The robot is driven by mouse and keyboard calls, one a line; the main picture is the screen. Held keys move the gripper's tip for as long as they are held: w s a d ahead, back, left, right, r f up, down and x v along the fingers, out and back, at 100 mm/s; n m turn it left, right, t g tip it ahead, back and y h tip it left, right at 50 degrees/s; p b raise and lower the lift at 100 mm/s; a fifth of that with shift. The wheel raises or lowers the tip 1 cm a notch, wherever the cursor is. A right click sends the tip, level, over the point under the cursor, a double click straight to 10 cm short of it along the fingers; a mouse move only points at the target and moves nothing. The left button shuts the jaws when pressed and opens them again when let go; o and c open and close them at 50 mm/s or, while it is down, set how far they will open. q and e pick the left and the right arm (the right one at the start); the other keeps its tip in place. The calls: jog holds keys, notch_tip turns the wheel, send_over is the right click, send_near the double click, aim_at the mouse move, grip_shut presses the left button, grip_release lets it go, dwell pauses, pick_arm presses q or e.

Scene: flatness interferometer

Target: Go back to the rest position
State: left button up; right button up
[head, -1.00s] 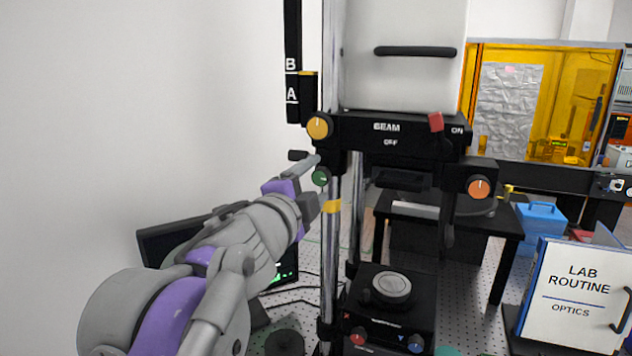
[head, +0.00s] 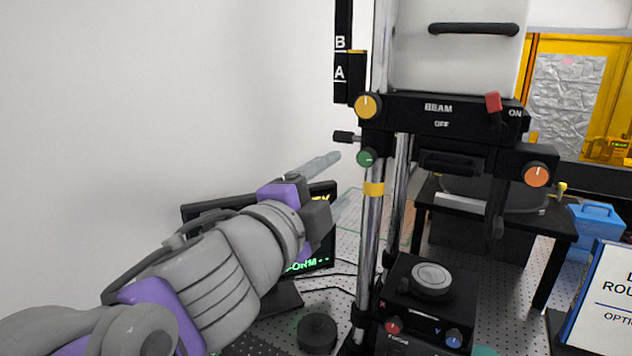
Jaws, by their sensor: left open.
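My left gripper (head: 346,178) is open and empty. Its two pale grey fingers point right toward the interferometer's chrome column (head: 369,225). In the picture its upper fingertip is just left of the green knob (head: 366,158) and below the small black lever (head: 345,137), with a gap to the knob. My left arm (head: 215,275) reaches in from the lower left, in front of the monitor (head: 322,255) and partly hiding it. My right gripper is not in view.
The beam head (head: 440,115) carries a yellow knob (head: 367,106), a red switch (head: 494,103) and an orange knob (head: 537,174). Below are the stage (head: 432,278) and a black round puck (head: 317,332). A white wall (head: 150,120) stands behind my arm.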

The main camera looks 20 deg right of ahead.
pick_arm(q)
jog(key=w+a+f+n+t+y, duration=0.1)
jog(key=w+a+f+n+y, duration=0.2)
jog(key=a+f+n+y, duration=0.6)
jog(key=w+a+f+n+t+y, duration=0.1)
jog(key=w+a+f+n+y, duration=0.3)
jog(key=a+f, duration=0.85)
jog(key=s+a+f+n+g, duration=0.2)
jog(key=s+a+f+n, duration=0.2)
jog(key=f, duration=0.5)
jog(key=s+a+f+n+g, duration=0.3)
jog(key=s+a+f+n, duration=0.1)
jog(key=s+f, duration=0.4)
jog(key=s+a+f+n+g, duration=0.2)
jog(key=s+a+f+n, duration=0.2)
jog(key=f, duration=0.6)
jog(key=shift+s+a+g+y, duration=0.4)
jog(key=shift+s+a, duration=0.65)
jog(key=shift+s, duration=0.1)
